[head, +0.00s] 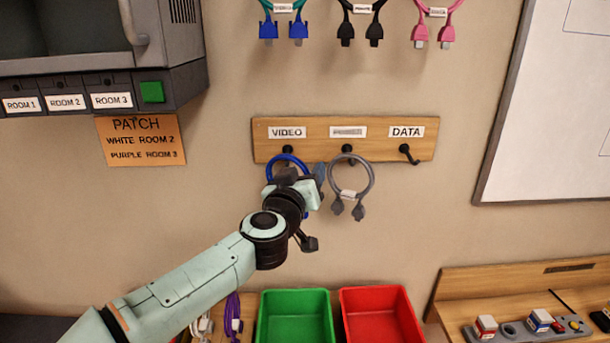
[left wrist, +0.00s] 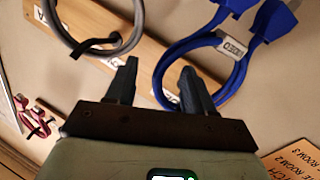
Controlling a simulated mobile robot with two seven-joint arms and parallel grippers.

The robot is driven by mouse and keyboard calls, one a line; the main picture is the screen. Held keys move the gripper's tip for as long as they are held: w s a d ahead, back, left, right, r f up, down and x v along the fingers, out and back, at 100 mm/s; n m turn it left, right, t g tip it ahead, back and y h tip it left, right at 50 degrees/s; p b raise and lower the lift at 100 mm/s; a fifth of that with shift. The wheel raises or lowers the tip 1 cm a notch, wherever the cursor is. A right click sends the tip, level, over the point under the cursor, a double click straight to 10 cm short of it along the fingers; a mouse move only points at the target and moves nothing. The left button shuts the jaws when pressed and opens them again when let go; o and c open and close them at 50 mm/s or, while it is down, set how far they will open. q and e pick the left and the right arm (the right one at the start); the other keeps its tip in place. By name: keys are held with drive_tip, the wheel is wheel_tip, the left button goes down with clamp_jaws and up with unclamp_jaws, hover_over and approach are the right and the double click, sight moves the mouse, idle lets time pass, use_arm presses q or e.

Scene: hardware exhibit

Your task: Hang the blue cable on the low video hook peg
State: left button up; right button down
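The blue cable (head: 287,157) is at the VIDEO peg (head: 288,149) on the wooden board. The top of its loop meets the peg; my gripper covers much of the rest. In the left wrist view the blue cable (left wrist: 238,76) shows its loop, white label and blue plugs. My left gripper (head: 304,174) is just below the peg. In the left wrist view its fingers (left wrist: 158,86) are apart, with one side of the loop in the gap and the right finger overlapping the loop. The fingers do not close on it. My right gripper is out of view.
A grey cable (head: 368,192) hangs from the middle peg, close to the right of my left gripper. The DATA peg (head: 408,153) is empty. Green (head: 263,318) and red (head: 413,320) bins stand below. More cables hang above the board.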

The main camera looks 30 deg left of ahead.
use_arm(q)
drive_tip(key=v, duration=1.3)
drive_tip(key=shift+s, duration=0.15)
drive_tip(key=shift+d, duration=0.15)
